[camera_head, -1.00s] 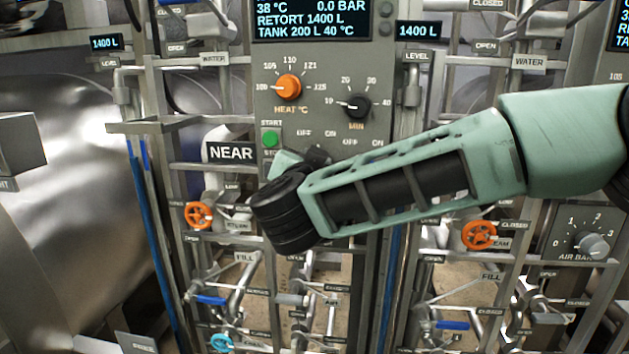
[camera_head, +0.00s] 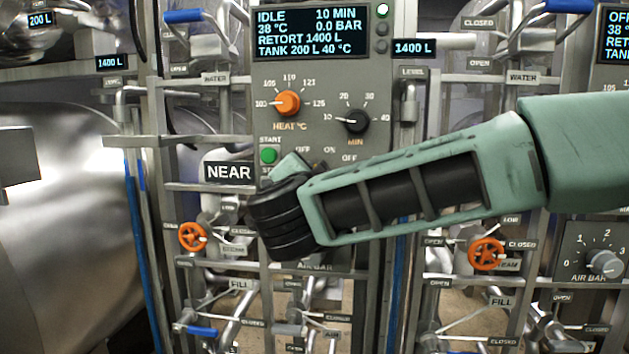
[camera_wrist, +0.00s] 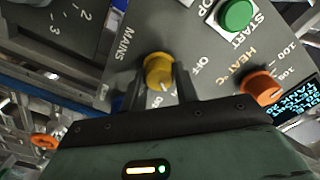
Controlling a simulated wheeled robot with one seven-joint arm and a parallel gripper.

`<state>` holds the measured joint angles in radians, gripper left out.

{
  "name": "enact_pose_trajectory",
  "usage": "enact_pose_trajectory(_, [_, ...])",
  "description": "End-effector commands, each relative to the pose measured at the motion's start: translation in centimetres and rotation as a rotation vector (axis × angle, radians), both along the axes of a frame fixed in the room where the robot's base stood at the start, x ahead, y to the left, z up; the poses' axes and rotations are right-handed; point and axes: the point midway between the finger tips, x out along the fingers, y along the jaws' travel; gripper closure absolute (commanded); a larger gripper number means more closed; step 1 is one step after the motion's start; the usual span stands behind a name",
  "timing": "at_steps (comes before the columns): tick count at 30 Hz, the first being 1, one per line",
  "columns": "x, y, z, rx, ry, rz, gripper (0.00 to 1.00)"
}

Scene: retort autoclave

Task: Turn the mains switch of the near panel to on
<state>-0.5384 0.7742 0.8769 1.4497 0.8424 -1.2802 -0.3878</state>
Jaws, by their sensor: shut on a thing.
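The near panel (camera_head: 335,112) faces me, with a "NEAR" sign (camera_head: 229,172) at its left; its display (camera_head: 312,32) reads IDLE, 10 MIN. In the wrist view the mains switch (camera_wrist: 158,71) is a yellow knob by the word MAINS, with OFF and ON printed beside it. My gripper (camera_wrist: 164,88) is shut on this knob, one finger on each side. A pale mark on the knob lies at its side toward the ON label. In the head view my wrist and arm cover the switch.
A green start button (camera_head: 268,155) and an orange heat knob (camera_head: 288,102) sit close by on the panel. A black minutes knob (camera_head: 356,121) is at right. Pipes, valve handles and an orange handwheel (camera_head: 193,236) crowd the space below.

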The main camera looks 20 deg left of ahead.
Motion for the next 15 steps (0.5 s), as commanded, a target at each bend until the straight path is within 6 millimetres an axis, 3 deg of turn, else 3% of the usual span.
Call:
enact_pose_trajectory(6, [-0.01, 0.00, -0.03, 0.002, 0.002, 0.000, 0.93])
enact_pose_trajectory(7, [-0.02, 0.00, -0.03, 0.002, 0.002, 0.000, 0.62])
enact_pose_trajectory(9, [-0.01, 0.00, -0.03, 0.001, 0.001, -0.001, 0.48])
enact_pose_trajectory(15, [-0.01, 0.00, -0.03, 0.000, 0.001, -0.001, 0.48])
